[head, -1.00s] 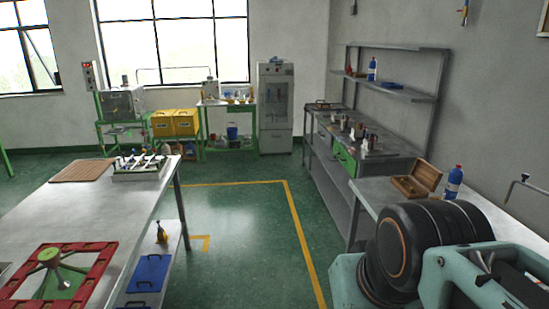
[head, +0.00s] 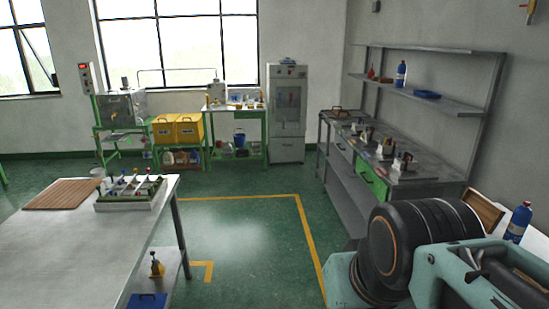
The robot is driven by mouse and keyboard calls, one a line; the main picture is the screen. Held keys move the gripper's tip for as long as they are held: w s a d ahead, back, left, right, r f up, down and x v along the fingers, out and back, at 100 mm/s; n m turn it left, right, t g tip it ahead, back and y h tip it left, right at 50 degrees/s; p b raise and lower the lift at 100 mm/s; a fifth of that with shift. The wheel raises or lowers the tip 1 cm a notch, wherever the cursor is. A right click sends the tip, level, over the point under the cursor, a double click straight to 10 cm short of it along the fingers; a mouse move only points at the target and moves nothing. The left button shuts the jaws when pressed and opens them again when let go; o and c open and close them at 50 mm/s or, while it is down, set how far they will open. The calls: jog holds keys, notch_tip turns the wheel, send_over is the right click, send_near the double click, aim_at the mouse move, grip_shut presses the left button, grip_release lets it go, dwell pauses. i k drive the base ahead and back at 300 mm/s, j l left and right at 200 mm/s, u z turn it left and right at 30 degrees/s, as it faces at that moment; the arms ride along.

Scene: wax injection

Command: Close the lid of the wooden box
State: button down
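The wooden box is at the right of the head view, on the light-topped table, left of a blue bottle. Its raised brown lid (head: 487,209) shows, tilted up, so the box stands open. The body of the box is mostly hidden behind my teal and black arm, which fills the lower right corner. My gripper is not seen in this view.
A blue bottle (head: 518,222) stands close to the right of the lid. A grey workbench (head: 415,172) with small tools and a wall shelf (head: 430,96) are behind. A metal table (head: 95,240) is at left. The green floor (head: 245,235) between is clear.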

aim_at(490, 214)
jog(key=i, duration=1.2)
jog(key=i+z, duration=0.9)
jog(key=k+j, duration=0.05)
jog(key=k, duration=0.05)
